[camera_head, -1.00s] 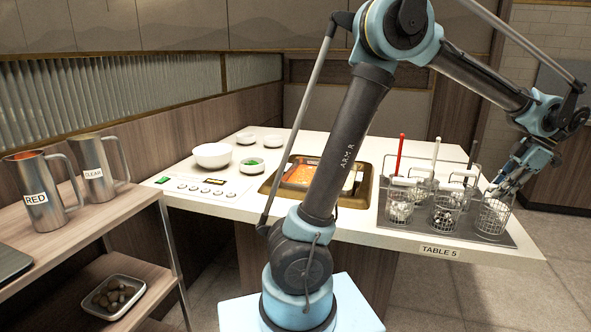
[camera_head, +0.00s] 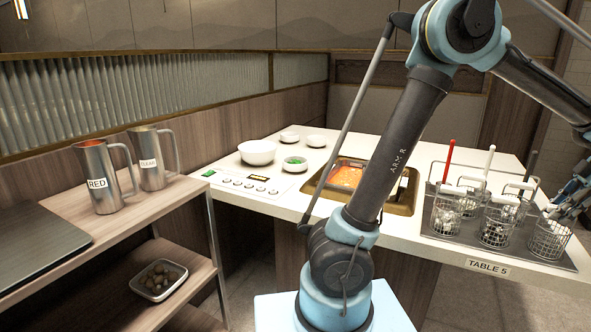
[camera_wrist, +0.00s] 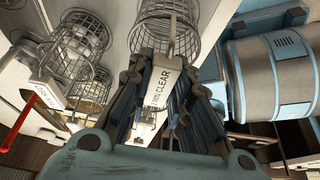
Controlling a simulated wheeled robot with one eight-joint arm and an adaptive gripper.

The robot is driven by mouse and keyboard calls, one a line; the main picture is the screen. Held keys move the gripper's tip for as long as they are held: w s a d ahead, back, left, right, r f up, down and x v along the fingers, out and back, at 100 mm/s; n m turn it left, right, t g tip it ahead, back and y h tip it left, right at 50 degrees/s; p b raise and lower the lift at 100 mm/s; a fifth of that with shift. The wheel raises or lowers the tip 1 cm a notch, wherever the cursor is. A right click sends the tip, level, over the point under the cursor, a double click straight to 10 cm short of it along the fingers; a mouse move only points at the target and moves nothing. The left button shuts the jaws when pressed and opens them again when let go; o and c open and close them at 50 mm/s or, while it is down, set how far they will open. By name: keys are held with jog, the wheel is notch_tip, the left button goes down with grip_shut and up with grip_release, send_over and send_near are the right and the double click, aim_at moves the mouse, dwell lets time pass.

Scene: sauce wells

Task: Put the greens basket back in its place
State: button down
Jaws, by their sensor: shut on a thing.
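My gripper (camera_head: 572,200) is at the right edge of the head view, over the front-right wire basket (camera_head: 549,241). In the wrist view my gripper (camera_wrist: 165,95) is shut on this basket's pale handle, whose label partly reads "MIN CLEAR". The basket's wire cage (camera_wrist: 165,25) looks empty there. It stands upright at or just above the grey tray (camera_head: 470,249); I cannot tell if it touches. No greens show in it, so I cannot tell from its contents which basket it is.
Several other wire baskets, with red, white and dark handles, stand close on its left. A sunken pot (camera_head: 403,199) of orange-red broth lies further left. Bowls (camera_head: 257,152), one with green bits (camera_head: 294,163), stand beyond. Metal pitchers (camera_head: 97,177) stand on the left shelf.

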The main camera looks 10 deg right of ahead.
jog(key=shift+f, duration=0.15)
jog(key=c, duration=1.4)
grip_release()
jog(key=o, duration=0.8)
notch_tip(320, 180, up, 11)
jog(key=shift+r, duration=0.1)
jog(key=shift+w, duration=0.1)
dwell(0.3)
